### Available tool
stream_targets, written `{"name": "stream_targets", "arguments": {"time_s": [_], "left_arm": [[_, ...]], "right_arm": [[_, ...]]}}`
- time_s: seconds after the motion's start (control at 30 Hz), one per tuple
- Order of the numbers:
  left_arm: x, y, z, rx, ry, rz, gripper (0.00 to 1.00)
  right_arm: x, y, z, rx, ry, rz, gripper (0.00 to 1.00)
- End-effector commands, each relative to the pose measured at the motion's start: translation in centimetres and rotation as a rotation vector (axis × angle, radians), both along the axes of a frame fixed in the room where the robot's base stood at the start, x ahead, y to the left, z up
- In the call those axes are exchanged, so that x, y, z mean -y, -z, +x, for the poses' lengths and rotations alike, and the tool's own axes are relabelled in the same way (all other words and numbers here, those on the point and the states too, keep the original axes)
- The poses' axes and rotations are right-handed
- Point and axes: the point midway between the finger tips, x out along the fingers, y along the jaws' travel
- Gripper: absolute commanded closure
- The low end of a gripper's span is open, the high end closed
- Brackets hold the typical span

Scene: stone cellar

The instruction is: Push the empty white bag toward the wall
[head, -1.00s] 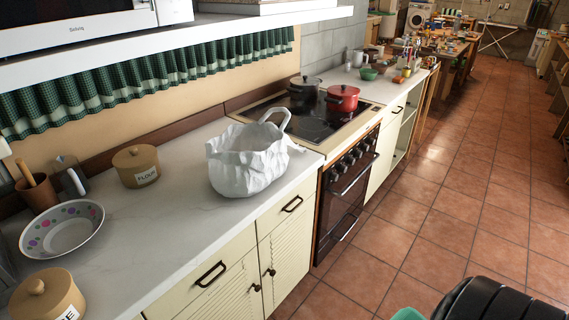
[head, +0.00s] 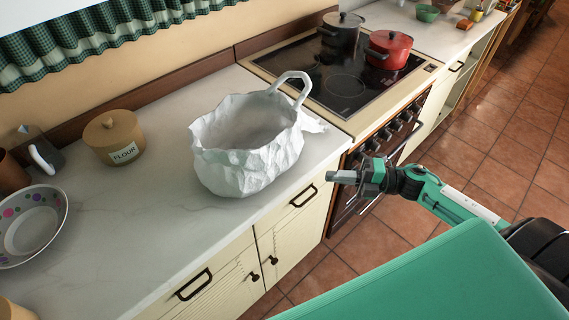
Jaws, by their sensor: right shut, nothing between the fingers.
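The white bag (head: 245,168) stands upright on the pale worktop (head: 130,215), with its mouth open and empty as far as I can see. One handle loop rises at its back right. It is close to the worktop's front edge, with bare worktop between it and the wall (head: 185,48). My right gripper (head: 334,176) is shut and empty. It is in front of the cabinets, to the right of the bag and apart from it, pointing left. My left gripper is out of view.
The hob (head: 345,85) adjoins the worktop on the right, with a dark pot (head: 341,35) and a red pot (head: 388,50). A flour canister (head: 114,138) and a dotted bowl (head: 30,228) stand left of the bag. A green curtain (head: 100,32) hangs above the worktop.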

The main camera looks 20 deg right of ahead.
Motion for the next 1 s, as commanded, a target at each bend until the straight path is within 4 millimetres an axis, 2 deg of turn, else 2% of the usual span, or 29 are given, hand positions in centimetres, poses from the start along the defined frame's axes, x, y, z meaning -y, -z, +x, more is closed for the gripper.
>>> {"name": "stream_targets", "arguments": {"time_s": [0.03, 0.17, 0.37, 0.7, 1.0], "left_arm": [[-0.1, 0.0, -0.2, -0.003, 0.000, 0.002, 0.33], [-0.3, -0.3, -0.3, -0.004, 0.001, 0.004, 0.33], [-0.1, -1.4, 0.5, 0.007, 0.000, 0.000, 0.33], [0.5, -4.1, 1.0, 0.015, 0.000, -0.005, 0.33], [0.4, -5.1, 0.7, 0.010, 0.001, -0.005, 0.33]], "right_arm": [[-0.5, -0.7, -0.4, 0.017, -0.030, -0.013, 1.00], [-1.3, -1.4, -0.6, 0.034, -0.056, -0.023, 1.00], [-3.7, -1.6, 0.7, 0.036, -0.054, -0.020, 1.00], [-10.0, -1.8, 3.7, 0.034, -0.052, -0.017, 1.00], [-11.0, -1.4, 6.7, 0.033, -0.051, -0.020, 1.00]]}}
